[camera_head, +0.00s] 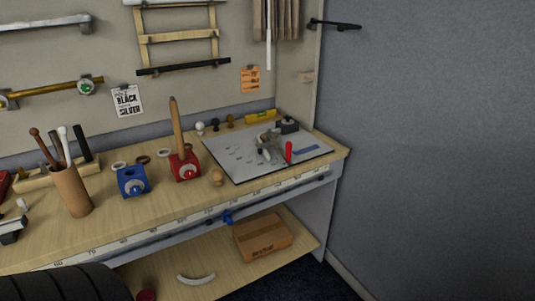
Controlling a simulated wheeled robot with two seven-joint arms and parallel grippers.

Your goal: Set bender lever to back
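A small grey metal device with a red handle (288,151) sits on the white board (232,160) at the right end of the bench. It may be the bender, but it is too small to tell its parts or which way its lever is set. A tan rod (177,127) stands nearly upright at a red block with a dial (184,168), left of the board. I cannot tell if that rod is a lever. Neither of my grippers is in view.
A blue block with a dial (132,182) and a brown cup of tools (71,191) stand on the bench. A small wooden knob (217,177) sits by the board's left edge. A cardboard box (262,237) lies on the lower shelf. A grey wall (430,140) bounds the right side.

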